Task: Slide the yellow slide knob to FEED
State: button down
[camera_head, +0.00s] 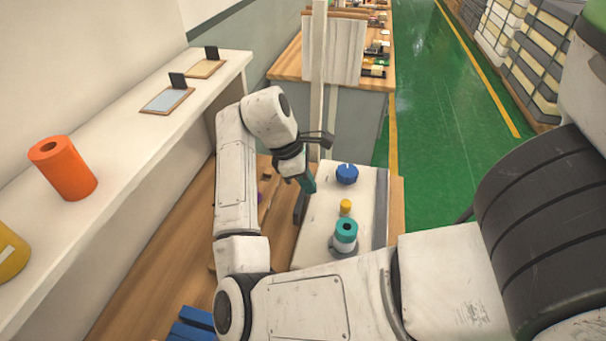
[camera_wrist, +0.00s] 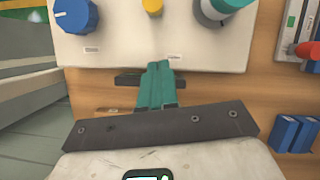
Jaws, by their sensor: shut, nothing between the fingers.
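The yellow slide knob (camera_head: 345,206) stands on the white control box (camera_head: 322,222), between a blue knob (camera_head: 347,174) and a teal knob (camera_head: 346,231). In the wrist view the yellow knob (camera_wrist: 153,6) is cut by the top edge. My gripper (camera_head: 309,183) is at the box's left side, apart from the yellow knob. In the wrist view my gripper's teal fingers (camera_wrist: 160,66) are together and empty, their tips overlapping the box's near edge in the picture. Small labels on the box are too blurred to read; I cannot tell which says FEED.
The box sits on a wooden bench. Blue blocks (camera_wrist: 294,134) and a red-knobbed panel (camera_wrist: 308,50) are at the right in the wrist view. An orange cylinder (camera_head: 63,168) stands on the white shelf (camera_head: 125,128) at left.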

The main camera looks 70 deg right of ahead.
aim_at(345, 206)
jog(key=x, duration=0.4)
jog(key=shift+s+d+f, duration=0.1)
jog(key=shift+s+f, duration=0.1)
jog(key=shift+s, duration=0.2)
jog(key=shift+s+d+p, duration=0.15)
jog(key=shift+s+p, duration=0.15)
jog(key=shift+s, duration=0.2)
jog(key=shift+s+d+p, duration=0.2)
jog(key=shift+s+p, duration=0.05)
jog(key=shift+s, duration=0.3)
jog(key=shift+s+d, duration=0.15)
jog(key=shift+s, duration=0.45)
